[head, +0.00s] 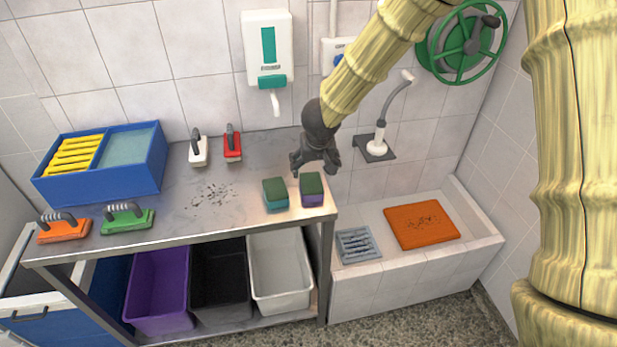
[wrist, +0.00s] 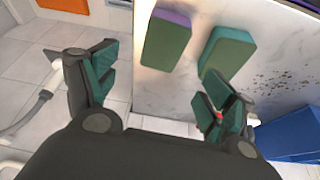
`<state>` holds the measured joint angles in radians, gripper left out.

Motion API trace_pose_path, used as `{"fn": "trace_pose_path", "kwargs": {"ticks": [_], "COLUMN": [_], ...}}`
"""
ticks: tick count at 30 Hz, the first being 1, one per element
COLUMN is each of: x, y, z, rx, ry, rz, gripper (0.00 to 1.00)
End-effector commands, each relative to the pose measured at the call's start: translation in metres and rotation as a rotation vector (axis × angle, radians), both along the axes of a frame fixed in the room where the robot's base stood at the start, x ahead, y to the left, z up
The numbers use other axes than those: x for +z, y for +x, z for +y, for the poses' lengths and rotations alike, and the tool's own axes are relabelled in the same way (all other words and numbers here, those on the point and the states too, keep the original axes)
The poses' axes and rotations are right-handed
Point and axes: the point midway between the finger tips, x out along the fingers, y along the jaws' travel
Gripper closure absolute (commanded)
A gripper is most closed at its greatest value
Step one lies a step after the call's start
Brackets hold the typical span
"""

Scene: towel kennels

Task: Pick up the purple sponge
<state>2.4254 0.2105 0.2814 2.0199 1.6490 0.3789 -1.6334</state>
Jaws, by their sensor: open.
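The purple sponge (head: 312,198) stands at the right front corner of the metal table, with a dark green top and a purple body. In the wrist view, the purple sponge (wrist: 165,42) shows its green face and a purple edge, ahead of the fingers. My gripper (head: 315,168) is open and empty, above and just behind the purple sponge, apart from it. In the wrist view, my gripper (wrist: 158,88) has its two fingers spread wide, with nothing between them.
A teal sponge (head: 276,201) with a green top stands close left of the purple one. Brushes, including a red one (head: 232,146), and a blue box (head: 140,181) are farther left. A basin (head: 365,308) lies to the right, a dispenser (head: 268,50) on the wall.

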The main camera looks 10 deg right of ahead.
Motion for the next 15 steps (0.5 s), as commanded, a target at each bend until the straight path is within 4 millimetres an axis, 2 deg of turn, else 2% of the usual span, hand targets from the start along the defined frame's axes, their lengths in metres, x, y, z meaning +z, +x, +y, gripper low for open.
{"fn": "trace_pose_path", "kwargs": {"ticks": [5,15], "x": [-0.012,-0.051], "y": [0.004,0.02], "z": [0.0,-0.002], "rx": [0.001,0.001], "ry": [-0.002,-0.003], "rz": [0.001,0.001], "gripper": [0.17,0.17]}}
